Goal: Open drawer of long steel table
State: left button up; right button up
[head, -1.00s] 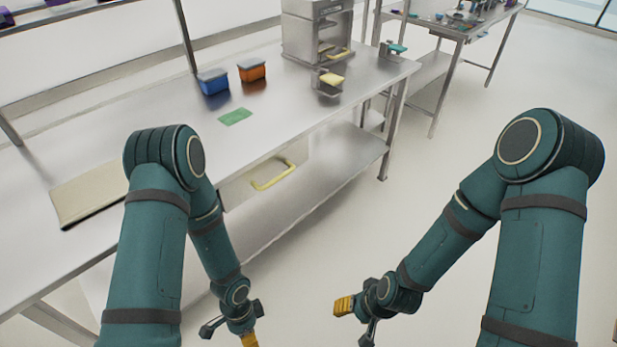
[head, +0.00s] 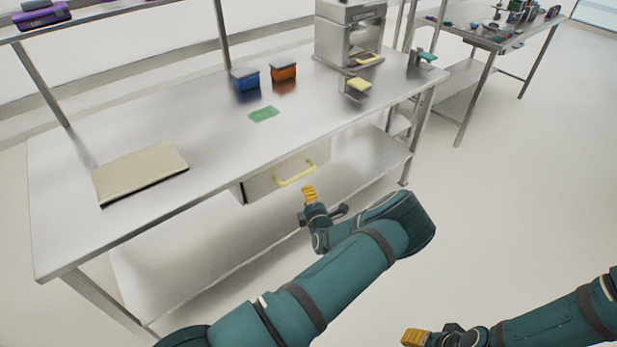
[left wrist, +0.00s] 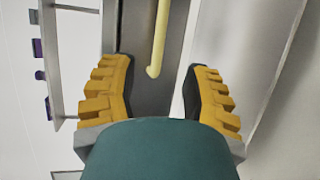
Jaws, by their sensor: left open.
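The long steel table (head: 200,155) runs diagonally across the head view. Its drawer (head: 262,186) sits under the front edge and looks shut. A yellow bar handle (head: 294,175) is on the drawer front. My left gripper (head: 317,200) is just in front of and below the handle in the head view. In the left wrist view the open yellow fingers (left wrist: 160,95) have the handle (left wrist: 158,40) between and beyond them, apparently not touching. My right gripper (head: 430,338) is low at the bottom edge, away from the table; its jaws are unclear.
On the tabletop are a beige board (head: 140,172), a blue bin (head: 245,79), an orange bin (head: 284,73), a green sheet (head: 264,114) and a steel machine (head: 350,35). A lower shelf (head: 200,245) lies below the drawer. Open floor is to the right.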

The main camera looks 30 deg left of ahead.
aim_at(299, 178)
pick_arm(q)
jog(key=b+x, duration=0.1)
jog(key=x, duration=0.5)
jog(key=b+x, duration=0.1)
jog(key=x, duration=0.4)
jog(key=shift+w+a+f+b, duration=0.1)
jog(key=shift+a+f+b, duration=0.2)
jog(key=shift+a, duration=0.1)
jog(key=shift+w+a, duration=0.5)
grip_shut()
